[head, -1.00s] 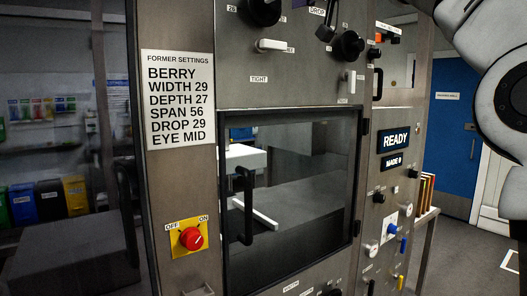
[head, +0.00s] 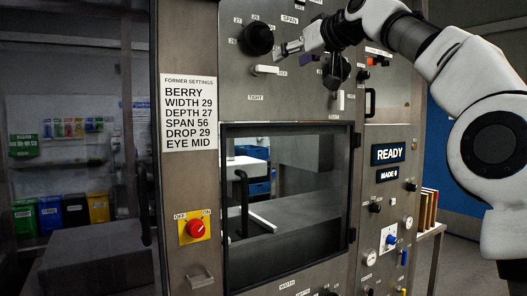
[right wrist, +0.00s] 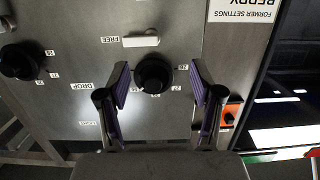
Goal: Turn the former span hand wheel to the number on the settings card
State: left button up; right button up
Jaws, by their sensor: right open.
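The FORMER SETTINGS card (head: 188,112) is on the machine's left post and reads SPAN 56. A black round hand wheel (head: 258,39) with small number labels around it is on the upper panel. My right gripper (head: 285,48) is open, close to this wheel's right side. In the right wrist view the wheel (right wrist: 153,75) shows between the two spread fingers; contact cannot be judged. Its setting is too small to read. My left gripper is out of view.
A second black wheel (head: 336,70) is to the right, partly covered by my right gripper. A white lever (head: 265,70) is just below the first wheel. A windowed door (head: 287,130) with a black handle and a red OFF/ON switch (head: 195,229) are lower.

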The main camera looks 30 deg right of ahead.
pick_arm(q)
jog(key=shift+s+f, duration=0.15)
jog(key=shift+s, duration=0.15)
pick_arm(e)
jog(key=w+a+f+g, duration=0.1)
jog(key=w+f, duration=0.5)
jog(key=f, duration=0.6)
jog(key=w+a+f+g, duration=0.2)
jog(key=w+f, duration=0.4)
jog(key=f, duration=0.6)
jog(key=shift+a+f+g, duration=0.2)
jog(key=shift+a+g, duration=0.05)
jog(key=shift+g, duration=0.45)
jog(key=shift+s, duration=0.1)
